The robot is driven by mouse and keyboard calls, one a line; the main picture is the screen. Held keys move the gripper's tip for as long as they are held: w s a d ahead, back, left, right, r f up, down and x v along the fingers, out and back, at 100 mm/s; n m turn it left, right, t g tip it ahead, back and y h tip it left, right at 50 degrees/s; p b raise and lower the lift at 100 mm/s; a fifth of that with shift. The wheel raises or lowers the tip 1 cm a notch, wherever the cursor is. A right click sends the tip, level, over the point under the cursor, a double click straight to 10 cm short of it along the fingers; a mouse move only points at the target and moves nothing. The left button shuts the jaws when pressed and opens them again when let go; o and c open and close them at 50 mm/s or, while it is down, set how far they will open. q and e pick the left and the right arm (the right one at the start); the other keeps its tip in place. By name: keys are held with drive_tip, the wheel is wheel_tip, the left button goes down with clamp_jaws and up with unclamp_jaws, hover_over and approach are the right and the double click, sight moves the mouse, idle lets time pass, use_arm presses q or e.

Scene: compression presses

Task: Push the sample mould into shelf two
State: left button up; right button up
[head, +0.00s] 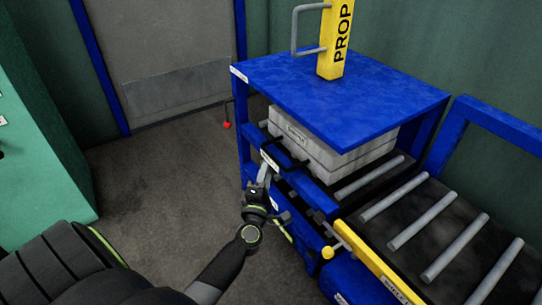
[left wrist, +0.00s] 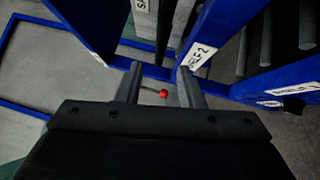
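The sample mould (head: 330,146) is a grey block with a label on its front. It sits under the blue top plate of the rack, on rollers, with a black bar handle (head: 284,150) at its front. In the left wrist view a grey part of it with a label (left wrist: 143,6) shows at the top. My left gripper (head: 266,172) is at the front of the rack, just below the handle. Its fingers (left wrist: 160,86) are apart with nothing held between them. The "2" shelf label (left wrist: 199,57) is on a blue bar beside the right finger. My right gripper is not in view.
A roller conveyor (head: 440,229) with a yellow bar (head: 376,262) adjoins the rack at the right. A yellow "PROP" post (head: 336,40) stands on the blue top plate (head: 300,72). A red knob (head: 227,125) sticks out at the rack's left. Floor to the left is clear.

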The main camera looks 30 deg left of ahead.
sight(271, 154)
use_arm(q)
drive_tip(key=b+x, duration=0.1)
drive_tip(key=x, duration=0.7)
clamp_jaws()
